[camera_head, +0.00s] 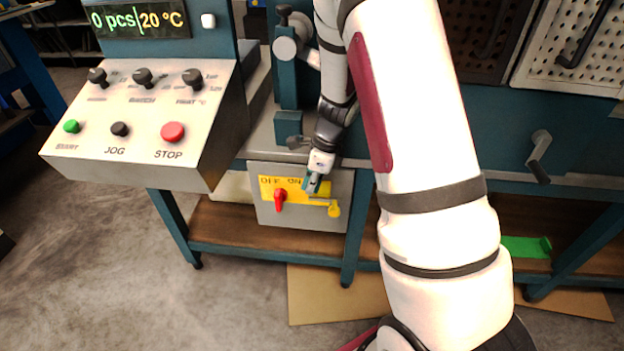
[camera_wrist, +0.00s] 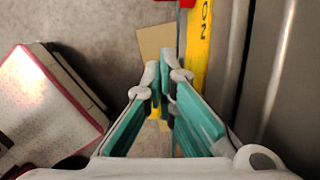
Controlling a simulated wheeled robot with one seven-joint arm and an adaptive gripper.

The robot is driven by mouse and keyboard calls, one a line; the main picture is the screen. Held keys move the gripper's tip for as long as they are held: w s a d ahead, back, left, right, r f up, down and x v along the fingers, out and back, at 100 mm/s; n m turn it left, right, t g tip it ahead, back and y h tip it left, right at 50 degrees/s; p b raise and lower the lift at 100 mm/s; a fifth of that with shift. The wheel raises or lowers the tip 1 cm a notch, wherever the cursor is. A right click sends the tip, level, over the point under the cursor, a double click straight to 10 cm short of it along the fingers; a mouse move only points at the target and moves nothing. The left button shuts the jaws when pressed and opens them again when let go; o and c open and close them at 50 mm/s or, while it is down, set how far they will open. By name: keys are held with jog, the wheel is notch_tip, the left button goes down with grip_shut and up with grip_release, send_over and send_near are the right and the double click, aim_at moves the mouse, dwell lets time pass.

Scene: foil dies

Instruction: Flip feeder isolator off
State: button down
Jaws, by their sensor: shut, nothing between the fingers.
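The feeder isolator is a grey box (camera_head: 262,213) under the bench, with a yellow plate (camera_head: 265,183) marked OFF on the left and ON on the right. Its red handle (camera_head: 280,198) sits below the lettering, roughly upright in the picture. My gripper (camera_head: 312,186) is in front of the ON side, to the right of the handle and apart from it. In the wrist view the yellow plate (camera_wrist: 198,50) runs beside my shut, empty fingers (camera_wrist: 159,72). Red at the top edge is likely the handle (camera_wrist: 187,3). My gripper covers part of the plate.
A sloped control panel (camera_head: 135,150) with knobs and a red STOP button (camera_head: 173,131) stands left of the isolator. A blue bench leg (camera_head: 357,225) is just right of the box.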

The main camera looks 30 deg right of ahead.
aim_at(279, 201)
jog(key=shift+w+a+f+b, duration=0.45)
jog(key=shift+w+a+f, duration=0.3)
jog(key=shift+a+f, duration=0.3)
jog(key=shift+w+a+f+b, duration=0.45)
jog(key=shift+w+a+f, duration=0.3)
jog(key=shift+a+f, duration=0.25)
jog(key=shift+w+a+r+g+h+p, duration=0.2)
jog(key=shift+r+g+h+p, duration=0.3)
jog(key=shift+p, duration=1.55)
